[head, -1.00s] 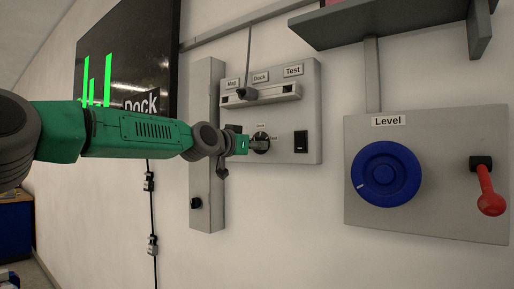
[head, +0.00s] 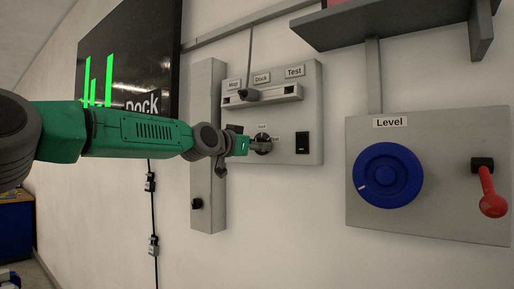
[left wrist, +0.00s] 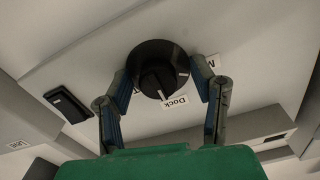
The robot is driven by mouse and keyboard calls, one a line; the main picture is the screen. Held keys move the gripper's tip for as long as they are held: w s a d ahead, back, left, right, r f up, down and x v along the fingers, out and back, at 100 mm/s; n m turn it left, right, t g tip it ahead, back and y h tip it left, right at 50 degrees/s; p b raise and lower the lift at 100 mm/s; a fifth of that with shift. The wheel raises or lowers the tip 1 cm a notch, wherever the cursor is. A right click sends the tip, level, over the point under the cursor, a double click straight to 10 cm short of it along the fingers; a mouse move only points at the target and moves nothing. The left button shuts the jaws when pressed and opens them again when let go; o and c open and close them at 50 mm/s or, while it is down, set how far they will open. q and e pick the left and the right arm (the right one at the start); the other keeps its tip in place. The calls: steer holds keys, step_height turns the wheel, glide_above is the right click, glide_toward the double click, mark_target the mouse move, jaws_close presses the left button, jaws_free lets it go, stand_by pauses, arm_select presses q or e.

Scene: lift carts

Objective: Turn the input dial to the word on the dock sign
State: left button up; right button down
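The input dial (head: 264,148) is a round black knob on a grey wall panel, partly hidden by my left gripper. In the left wrist view the dial (left wrist: 153,57) has a raised ridge and a short white mark near its right side. A "Dock" label (left wrist: 175,102) sits just below it, upside down, and an "M" label is partly hidden by the right finger. My left gripper (left wrist: 162,75) is open, one finger on each side of the dial; contact is unclear. The dark wall screen (head: 135,65) shows green bars and "Dock", partly covered by my arm. My right gripper is not in view.
Map, Dock and Test labels sit over a slotted bar (head: 278,95) with a black plug (head: 249,95). A black switch (head: 302,142) is right of the dial. Farther right, a Level panel (head: 440,150) holds a blue wheel (head: 388,175) and red lever (head: 490,195). A shelf overhangs it.

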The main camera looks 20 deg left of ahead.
arm_select(q)
steer(key=shift+f, duration=0.1)
steer(key=v, duration=1.2)
steer(key=shift+w, duration=0.1)
